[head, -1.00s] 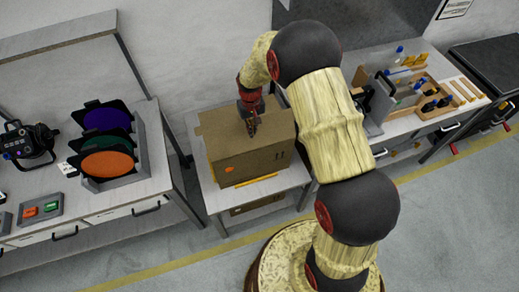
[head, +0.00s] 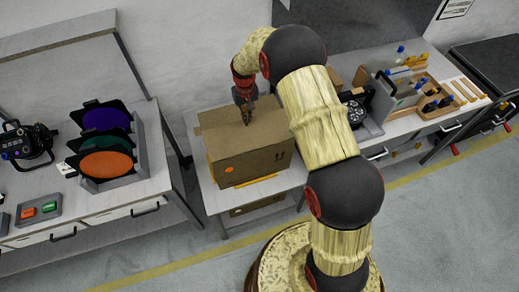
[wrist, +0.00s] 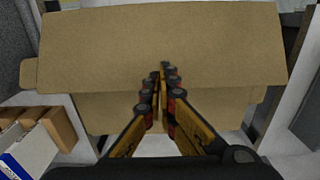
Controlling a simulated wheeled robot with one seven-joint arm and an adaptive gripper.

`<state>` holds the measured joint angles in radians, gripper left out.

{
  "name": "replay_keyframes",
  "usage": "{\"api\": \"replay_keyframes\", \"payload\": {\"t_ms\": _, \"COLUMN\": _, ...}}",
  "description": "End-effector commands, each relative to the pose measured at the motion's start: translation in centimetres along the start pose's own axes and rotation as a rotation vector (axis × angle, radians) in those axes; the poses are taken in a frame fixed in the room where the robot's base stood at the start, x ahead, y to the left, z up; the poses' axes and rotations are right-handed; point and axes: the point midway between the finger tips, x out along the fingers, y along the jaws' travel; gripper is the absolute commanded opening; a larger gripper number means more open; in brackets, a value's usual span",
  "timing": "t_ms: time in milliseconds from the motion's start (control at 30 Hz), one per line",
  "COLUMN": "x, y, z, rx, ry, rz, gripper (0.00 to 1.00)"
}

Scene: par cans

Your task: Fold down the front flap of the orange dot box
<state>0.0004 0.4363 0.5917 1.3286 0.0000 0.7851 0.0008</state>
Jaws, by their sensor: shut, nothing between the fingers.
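The brown cardboard box with the orange dot (head: 229,170) stands on a small pale table (head: 213,198) in the head view. The dot is on its front face. Its top looks mostly covered by flat cardboard, and a small tab sticks out at its left side. My gripper (head: 246,121) is shut and empty, pointing down over the middle of the box top. In the wrist view a wide cardboard panel (wrist: 95,50) spans the upper part, with a second cardboard surface below it. The fingertips (wrist: 165,70) lie over this panel; I cannot tell whether they touch it.
A yellow strip (head: 262,182) lies at the box's front foot. The left bench holds a rack of coloured discs (head: 105,162), a dark lamp (head: 28,143) and a button box (head: 40,210). The right bench holds a wooden rack (head: 432,98). My arm covers the area right of the box.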

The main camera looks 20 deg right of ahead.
Motion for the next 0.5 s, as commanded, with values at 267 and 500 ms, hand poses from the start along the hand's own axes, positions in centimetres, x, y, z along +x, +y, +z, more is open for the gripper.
{"api": "replay_keyframes", "payload": {"t_ms": 267, "x": -0.04, "y": 0.00, "z": -0.06, "rx": 0.000, "ry": 0.000, "rz": 0.000, "gripper": 0.00}}
{"api": "replay_keyframes", "payload": {"t_ms": 500, "x": 0.48, "y": 0.00, "z": -0.04, "rx": 0.000, "ry": 0.000, "rz": 0.000, "gripper": 0.00}}
